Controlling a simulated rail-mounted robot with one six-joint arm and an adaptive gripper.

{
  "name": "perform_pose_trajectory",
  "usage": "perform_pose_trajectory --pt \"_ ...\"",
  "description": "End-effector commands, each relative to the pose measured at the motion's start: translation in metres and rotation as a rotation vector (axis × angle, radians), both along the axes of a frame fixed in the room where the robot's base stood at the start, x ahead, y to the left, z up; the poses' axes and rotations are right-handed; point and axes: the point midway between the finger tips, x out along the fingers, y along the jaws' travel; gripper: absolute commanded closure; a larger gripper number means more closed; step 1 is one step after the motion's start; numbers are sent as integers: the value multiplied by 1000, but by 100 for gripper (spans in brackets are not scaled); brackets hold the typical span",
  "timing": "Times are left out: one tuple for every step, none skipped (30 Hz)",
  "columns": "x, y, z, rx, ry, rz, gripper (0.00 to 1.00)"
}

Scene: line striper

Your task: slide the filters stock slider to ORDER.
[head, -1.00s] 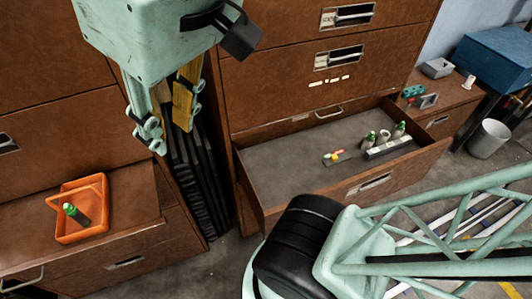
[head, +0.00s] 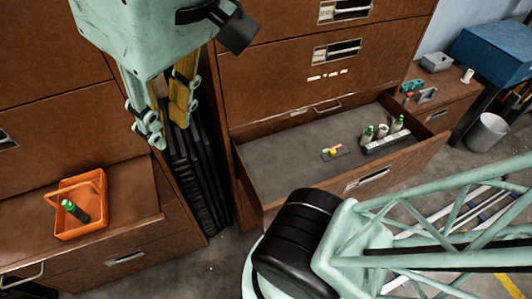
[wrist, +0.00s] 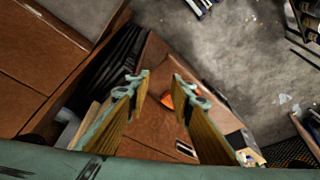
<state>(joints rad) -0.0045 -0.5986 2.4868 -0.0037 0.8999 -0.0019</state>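Slotted metal label frames sit on the brown drawer fronts: an upper one (head: 345,10), one below it (head: 337,50) and one on the open drawer's front (head: 367,179). Their lettering is too small to read, so I cannot tell which is the filters slider or where it is set. My gripper (head: 167,115) hangs left of these frames, in front of the dark gap between the cabinets. In the wrist view my gripper (wrist: 158,80) has its two yellow-brown fingers apart with nothing between them. It touches no slider.
The open drawer (head: 290,160) holds green-capped bottles (head: 367,135), a grey block (head: 386,144) and small coloured pieces (head: 332,151). An orange tray (head: 67,232) with a green-topped bottle (head: 74,210) stands on the left ledge. A blue box (head: 495,50) and bin (head: 486,132) are at right.

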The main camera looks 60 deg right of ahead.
Motion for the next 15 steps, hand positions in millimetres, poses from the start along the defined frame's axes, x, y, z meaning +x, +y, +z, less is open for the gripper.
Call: perform_pose_trajectory --pt "-5 0 -8 6 13 -10 84" --pt "-5 0 -8 6 13 -10 87" --pt "-5 0 -9 6 13 -10 90" --pt "-5 0 -9 6 13 -10 93" --pt "-5 0 -10 6 13 -10 96" --pt "-5 0 -12 6 13 -10 99" --pt "-5 0 -14 6 13 -11 100" --pt "-5 0 -15 6 13 -11 100" --pt "-5 0 -18 6 13 -11 100" --pt "-5 0 -21 6 13 -11 100" --pt "-5 0 -23 6 13 -11 100" --pt "-5 0 -27 6 13 -11 100" --pt "-5 0 -31 6 13 -11 100" --pt "-5 0 -34 6 13 -11 100" --pt "-5 0 -39 6 13 -11 100"
